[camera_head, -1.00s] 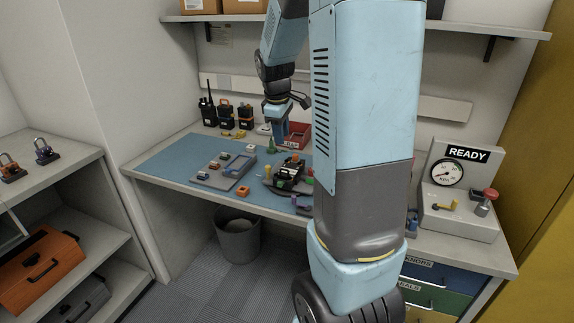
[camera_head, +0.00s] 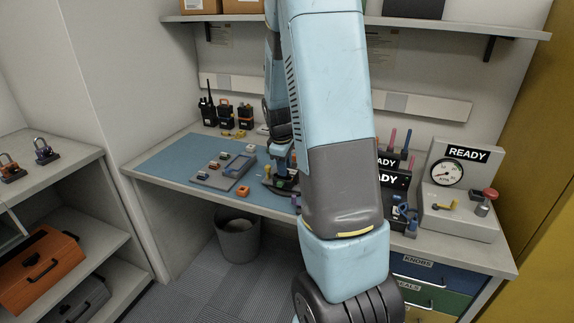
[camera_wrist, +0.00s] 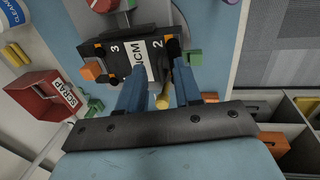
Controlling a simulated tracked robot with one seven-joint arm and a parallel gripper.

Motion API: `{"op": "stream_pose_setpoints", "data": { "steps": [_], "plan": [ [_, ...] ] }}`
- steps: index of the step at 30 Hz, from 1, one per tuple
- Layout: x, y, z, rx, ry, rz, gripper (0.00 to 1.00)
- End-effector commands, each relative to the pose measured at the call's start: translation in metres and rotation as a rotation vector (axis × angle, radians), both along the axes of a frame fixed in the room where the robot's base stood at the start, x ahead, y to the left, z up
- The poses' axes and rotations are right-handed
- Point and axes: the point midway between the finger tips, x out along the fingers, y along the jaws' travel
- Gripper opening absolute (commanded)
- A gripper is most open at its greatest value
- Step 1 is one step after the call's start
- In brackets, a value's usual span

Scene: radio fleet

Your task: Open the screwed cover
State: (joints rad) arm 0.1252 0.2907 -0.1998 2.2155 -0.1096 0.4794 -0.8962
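The black cover (camera_wrist: 105,52) has a white label (camera_wrist: 141,65) reading partly "NCM" and the corner numbers 2 and 3. It lies on the blue mat in the wrist view. In the head view its dark unit (camera_head: 283,184) is mostly hidden by my arm. My gripper (camera_wrist: 162,78) is over the cover's near edge, its two blue fingers apart. A small yellow peg (camera_wrist: 163,101) shows between the fingers, with no finger visibly closed on it. The contact between fingertips and cover is unclear.
Orange (camera_wrist: 92,70) and green (camera_wrist: 195,58) blocks stand beside the cover. A red SCRAP bin (camera_wrist: 40,98) is at left in the wrist view. In the head view, a grey parts tray (camera_head: 212,181) lies left of the unit; a gauge box (camera_head: 463,215) stands right.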

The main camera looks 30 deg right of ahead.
Motion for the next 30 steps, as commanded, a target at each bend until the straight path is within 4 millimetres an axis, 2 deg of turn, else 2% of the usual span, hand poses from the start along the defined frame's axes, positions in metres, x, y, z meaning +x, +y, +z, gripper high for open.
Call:
{"op": "stream_pose_setpoints", "data": {
  "steps": [8, 19, 30],
  "plan": [
    [0.0003, -0.0005, -0.0012, -0.001, -0.001, 0.0, 0.34],
    [0.0003, -0.0008, -0.001, -0.001, -0.001, -0.001, 0.0],
    [0.0008, -0.0017, -0.0006, -0.002, -0.003, -0.001, 0.0]
  ]
}}
